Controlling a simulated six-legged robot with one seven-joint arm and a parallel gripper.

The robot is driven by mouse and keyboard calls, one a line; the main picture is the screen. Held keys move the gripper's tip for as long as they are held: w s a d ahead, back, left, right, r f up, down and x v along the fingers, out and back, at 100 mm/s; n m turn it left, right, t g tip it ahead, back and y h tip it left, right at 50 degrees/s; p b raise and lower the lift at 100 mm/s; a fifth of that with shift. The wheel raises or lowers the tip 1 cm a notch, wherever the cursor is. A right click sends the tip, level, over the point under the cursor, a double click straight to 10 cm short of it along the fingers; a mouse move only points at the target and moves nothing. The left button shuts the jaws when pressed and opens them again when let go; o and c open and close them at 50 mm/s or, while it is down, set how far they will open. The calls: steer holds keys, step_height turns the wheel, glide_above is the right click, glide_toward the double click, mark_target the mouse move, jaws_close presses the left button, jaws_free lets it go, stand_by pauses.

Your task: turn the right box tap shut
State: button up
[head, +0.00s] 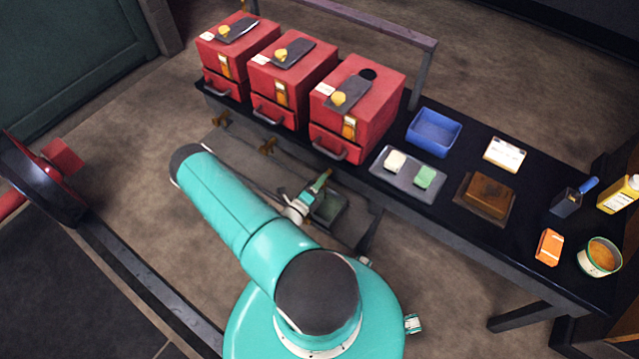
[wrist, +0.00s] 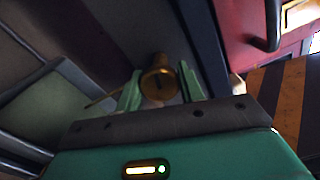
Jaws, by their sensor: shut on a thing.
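The right red box (head: 385,108) stands on the black bench, with a drawer handle low on its front. Its brass tap (wrist: 158,84) shows in the wrist view as a round end with a dark slot, and a thin brass rod points left from beside it. My gripper (head: 322,180) is below the front of the right box in the head view. In the wrist view its two green fingers (wrist: 160,88) stand either side of the tap and are shut on it. The tap is hidden by my gripper in the head view.
The black bench (head: 455,200) also holds a grey tray (head: 407,181), a blue bin (head: 434,133) and a brown block (head: 487,196). A red wheel (head: 45,185) is at far left.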

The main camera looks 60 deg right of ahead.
steer(key=m, duration=1.1)
steer(key=shift+m, duration=1.7)
steer(key=o, duration=0.9)
steer(key=shift+o, duration=0.2)
steer(key=shift+a, duration=0.1)
steer(key=w+a, duration=0.2)
steer(key=a, duration=1.1)
steer(key=shift+a, duration=0.25)
steer(key=shift+w, duration=0.1)
